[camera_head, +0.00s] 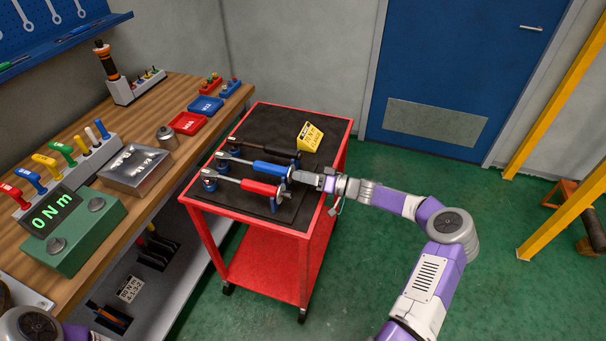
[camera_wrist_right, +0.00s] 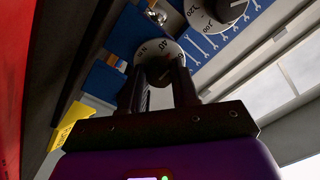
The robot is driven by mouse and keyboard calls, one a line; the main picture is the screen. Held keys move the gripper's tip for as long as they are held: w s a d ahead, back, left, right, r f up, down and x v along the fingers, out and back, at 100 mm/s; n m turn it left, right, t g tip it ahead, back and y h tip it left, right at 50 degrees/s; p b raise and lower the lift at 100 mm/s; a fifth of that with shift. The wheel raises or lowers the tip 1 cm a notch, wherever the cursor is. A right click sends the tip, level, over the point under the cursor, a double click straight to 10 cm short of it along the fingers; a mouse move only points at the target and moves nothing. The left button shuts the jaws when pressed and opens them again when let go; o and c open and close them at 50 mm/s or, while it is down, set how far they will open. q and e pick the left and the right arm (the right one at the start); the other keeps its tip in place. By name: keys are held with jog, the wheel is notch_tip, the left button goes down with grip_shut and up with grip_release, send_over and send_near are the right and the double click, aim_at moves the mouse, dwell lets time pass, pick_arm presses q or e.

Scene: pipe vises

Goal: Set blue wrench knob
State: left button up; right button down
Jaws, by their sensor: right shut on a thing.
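The blue wrench (camera_head: 272,170) lies on the red cart's dark top, between a black-handled and a red-handled wrench. My right gripper (camera_head: 300,178) reaches in from the right to the handle end of the blue wrench. In the right wrist view, my right gripper (camera_wrist_right: 160,88) is shut on a dark knob in front of a white dial (camera_wrist_right: 152,50) marked with 40. The fingers hide part of the knob and dial. My left gripper is out of view; only a piece of my left arm shows at the bottom left.
The red wrench (camera_head: 262,188) and black wrench (camera_head: 262,147) lie close on either side. A yellow sign (camera_head: 309,137) stands at the cart's back. A green meter (camera_head: 75,230) reading 0 N m sits on the wooden bench at left.

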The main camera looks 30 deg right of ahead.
jog(key=m+p, duration=0.3)
jog(key=m, duration=0.3)
jog(key=shift+m, duration=0.3)
jog(key=m+p, duration=0.2)
jog(key=m, duration=0.2)
jog(key=shift+f+m, duration=0.1)
jog(key=shift+m, duration=0.6)
jog(key=c, duration=0.8)
grip_release()
jog(key=p+v, duration=0.1)
jog(key=v, duration=0.6)
jog(key=shift+s+d, duration=0.1)
jog(key=shift+s, duration=0.2)
